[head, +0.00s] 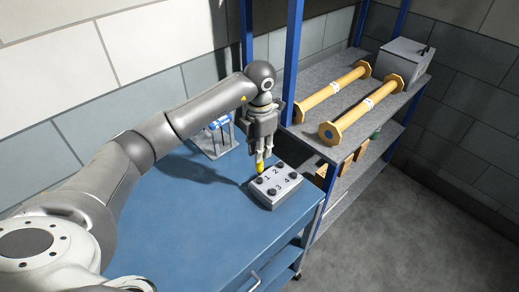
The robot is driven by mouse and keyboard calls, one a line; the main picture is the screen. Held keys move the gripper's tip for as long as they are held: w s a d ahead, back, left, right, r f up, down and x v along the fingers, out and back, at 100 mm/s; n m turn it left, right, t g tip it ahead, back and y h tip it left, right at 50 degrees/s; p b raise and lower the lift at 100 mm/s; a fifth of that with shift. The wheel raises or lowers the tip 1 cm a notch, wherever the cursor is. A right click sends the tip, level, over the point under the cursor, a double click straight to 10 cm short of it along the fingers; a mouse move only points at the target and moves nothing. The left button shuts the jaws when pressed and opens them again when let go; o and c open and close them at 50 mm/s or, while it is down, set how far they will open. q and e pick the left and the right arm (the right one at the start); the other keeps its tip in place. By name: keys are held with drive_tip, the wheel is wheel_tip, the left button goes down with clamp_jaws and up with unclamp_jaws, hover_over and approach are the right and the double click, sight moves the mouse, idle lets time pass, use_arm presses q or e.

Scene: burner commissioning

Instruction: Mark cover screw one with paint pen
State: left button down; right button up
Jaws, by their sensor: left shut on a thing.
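A grey box cover (277,187) with dark screws and the numbers 1 to 4 sits near the right edge of the blue table. Screw one (260,180) is at the corner by number 1. My left gripper (261,158) points down over the cover, shut on a yellow-tipped paint pen (260,168). The yellow end is right above or at screw one; I cannot tell whether they touch. Most of the pen is hidden between the fingers. My right gripper is not in view.
A small rack with blue-and-white items (217,137) stands on the blue table (190,225) behind my left arm. A blue-post shelf (345,135) at right holds two yellow spools (342,128) and a grey box (404,62). The table's front is clear.

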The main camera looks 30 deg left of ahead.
use_arm(q)
drive_tip(key=shift+r, duration=0.35)
drive_tip(key=shift+r+p, duration=1.25)
drive_tip(key=shift+r, duration=0.8)
drive_tip(key=shift+s+d+f+m+b, duration=0.1)
drive_tip(key=shift+s+d+m+b, duration=0.15)
drive_tip(key=shift+m, duration=0.35)
drive_tip(key=shift+s+d+f+m+b, duration=0.1)
drive_tip(key=shift+s+d+m+b, duration=0.1)
drive_tip(key=shift+m, duration=0.4)
drive_tip(key=s+d+f+m+b, duration=0.2)
drive_tip(key=s+m, duration=0.6)
drive_tip(key=m, duration=0.6)
drive_tip(key=s+d+f+m+b, duration=0.2)
drive_tip(key=s+d+m+b, duration=0.2)
drive_tip(key=s+m, duration=0.5)
drive_tip(key=shift+d+f+m, duration=0.4)
drive_tip(key=shift+d+m, duration=0.15)
drive_tip(key=shift+m, duration=1.95)
